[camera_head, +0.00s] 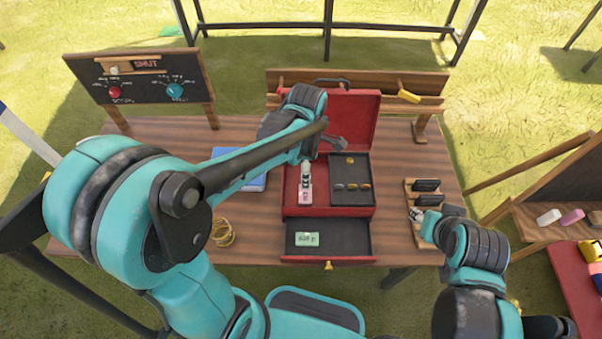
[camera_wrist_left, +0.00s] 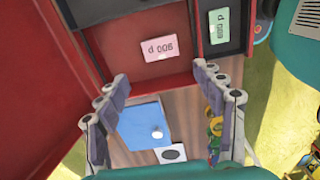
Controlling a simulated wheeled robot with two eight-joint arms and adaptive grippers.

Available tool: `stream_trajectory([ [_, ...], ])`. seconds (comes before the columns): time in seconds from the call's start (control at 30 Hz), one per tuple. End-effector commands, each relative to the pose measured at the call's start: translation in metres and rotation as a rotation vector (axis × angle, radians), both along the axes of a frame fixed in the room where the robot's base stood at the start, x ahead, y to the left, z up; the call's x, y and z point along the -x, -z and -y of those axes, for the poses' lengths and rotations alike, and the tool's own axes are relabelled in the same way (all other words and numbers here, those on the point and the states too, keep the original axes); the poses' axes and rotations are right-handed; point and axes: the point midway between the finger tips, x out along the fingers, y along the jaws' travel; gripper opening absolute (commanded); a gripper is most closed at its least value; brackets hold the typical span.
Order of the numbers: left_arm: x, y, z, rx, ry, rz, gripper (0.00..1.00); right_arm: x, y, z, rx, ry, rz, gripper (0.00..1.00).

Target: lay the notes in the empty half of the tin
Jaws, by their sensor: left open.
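The open red tin (camera_head: 283,208) stands on the table, lid up at the back. Its right half holds a dark tray (camera_head: 345,200) with several coins. A pink note (camera_head: 305,198) lies on the red floor of the left half; it also shows in the left wrist view (camera_wrist_left: 160,47). A green note (camera_head: 307,239) lies in the pulled-out front drawer (camera_head: 350,238), also seen in the left wrist view (camera_wrist_left: 219,27). My left gripper (camera_wrist_left: 160,74) is open and empty over the tin's left side, apart from the pink note. My right gripper (camera_head: 418,213) is by a wooden rack; its jaws are unclear.
The rack (camera_head: 423,235) with dark blocks stands right of the tin. A blue flat object (camera_head: 240,165) lies left of the tin, partly behind my left arm. A yellow wire coil (camera_head: 222,232) is at the front left. A SHUT board (camera_head: 140,85) stands at the back left.

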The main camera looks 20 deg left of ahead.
Motion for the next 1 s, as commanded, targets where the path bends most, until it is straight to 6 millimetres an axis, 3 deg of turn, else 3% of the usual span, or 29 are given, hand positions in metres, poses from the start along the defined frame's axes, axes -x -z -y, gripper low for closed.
stream_trajectory([
  [0.13, 0.013, -0.02, -0.008, -0.003, 0.218, 0.075, 0.68, 0.0, 0.0, 0.0, 0.0, 0.0, 0.0, 0.4],
  [0.27, 0.034, -0.044, -0.021, -0.05, 0.593, 0.204, 0.68, 0.0, 0.0, 0.0, 0.0, 0.0, 0.0, 0.4],
  [0.4, 0.058, -0.063, -0.033, -0.183, 1.038, 0.335, 0.68, 0.0, 0.0, 0.0, 0.0, 0.0, 0.0, 0.4],
  [0.6, 0.082, -0.073, -0.045, -0.426, 1.528, 0.425, 0.68, 0.0, 0.0, 0.0, 0.0, 0.0, 0.0, 0.4],
  [0.8, 0.091, -0.075, -0.05, -0.561, 1.738, 0.433, 0.68, 0.0, 0.0, 0.0, 0.0, 0.0, 0.0, 0.4],
  [1.0, 0.091, -0.076, -0.05, -0.575, 1.759, 0.432, 0.68, 0.0, 0.0, 0.0, 0.0, 0.0, 0.0, 0.4],
])
